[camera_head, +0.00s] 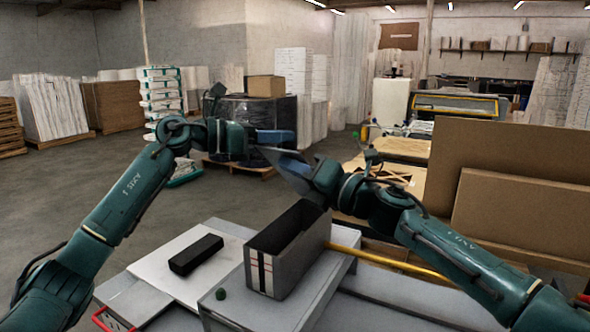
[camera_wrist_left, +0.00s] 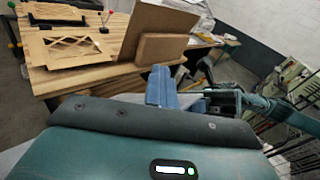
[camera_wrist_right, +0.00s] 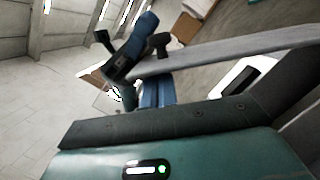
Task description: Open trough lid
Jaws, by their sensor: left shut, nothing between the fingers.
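The grey trough (camera_head: 268,272) stands on the grey bench with its top open and its dark inside showing. A flat grey plate, which looks like the lid (camera_head: 284,164), is tilted up above the trough's far end. It also shows as a long grey strip (camera_wrist_right: 230,53) in the right wrist view. My right gripper (camera_head: 296,166) is beside the plate; whether its fingers grip it is unclear. My left gripper (camera_head: 290,137) is shut and empty just above and behind the plate. Its blue fingers (camera_wrist_left: 158,88) show together in the left wrist view.
A black block (camera_head: 196,254) lies on the white surface left of the trough. A yellow bar (camera_head: 385,262) runs right of the trough. Large brown boards (camera_head: 500,165) stand at right.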

